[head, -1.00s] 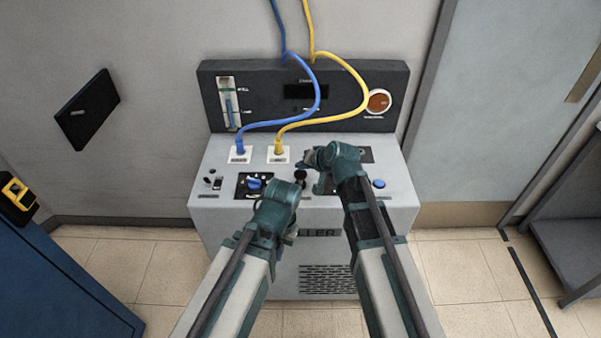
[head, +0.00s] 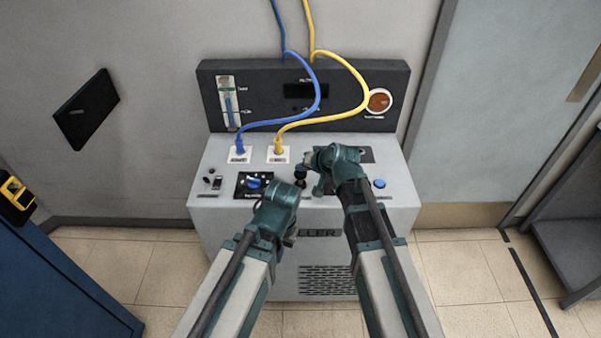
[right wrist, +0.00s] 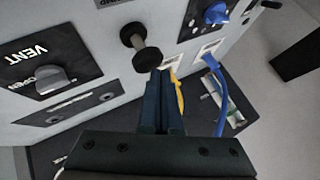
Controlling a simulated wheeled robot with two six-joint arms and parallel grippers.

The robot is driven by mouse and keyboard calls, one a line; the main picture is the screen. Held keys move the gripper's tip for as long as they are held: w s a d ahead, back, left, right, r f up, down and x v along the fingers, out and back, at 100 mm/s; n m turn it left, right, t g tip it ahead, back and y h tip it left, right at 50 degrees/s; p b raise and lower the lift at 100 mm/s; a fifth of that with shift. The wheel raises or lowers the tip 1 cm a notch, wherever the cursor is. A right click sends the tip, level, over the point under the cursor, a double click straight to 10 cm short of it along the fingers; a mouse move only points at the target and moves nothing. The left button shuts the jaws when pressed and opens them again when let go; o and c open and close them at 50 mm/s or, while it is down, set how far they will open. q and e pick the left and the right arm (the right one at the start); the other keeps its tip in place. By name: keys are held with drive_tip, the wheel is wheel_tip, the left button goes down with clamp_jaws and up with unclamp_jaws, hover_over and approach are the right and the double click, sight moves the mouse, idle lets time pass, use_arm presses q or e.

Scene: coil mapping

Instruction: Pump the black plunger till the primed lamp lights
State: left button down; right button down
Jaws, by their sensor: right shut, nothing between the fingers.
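The black plunger (right wrist: 146,58) stands out from the console top on a thin stem in the right wrist view, with a round black knob. In the head view the plunger (head: 300,184) is partly hidden beside my right wrist. My right gripper (right wrist: 162,76) is shut and empty, its fingertips just beside the knob; I cannot tell whether they touch. It also shows in the head view (head: 308,160). My left arm's wrist is low in front of the console; its gripper (head: 289,236) is mostly hidden. I cannot make out a lit primed lamp on the dark back panel (head: 260,85).
Blue (head: 319,90) and yellow (head: 362,88) hoses loop down to sockets on the console top. A blue knob (head: 254,183) is left of the plunger, a blue button (head: 379,183) at right. A vent knob (right wrist: 42,82) is near my right gripper.

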sight(302, 175)
drive_tip(key=shift+f+b, duration=1.4)
idle(1.1)
drive_tip(key=shift+r, duration=0.1)
drive_tip(key=shift+r+p, duration=1.85)
drive_tip(key=shift+p, duration=0.1)
wheel_tip(302, 175, up, 5)
drive_tip(key=p, duration=0.5)
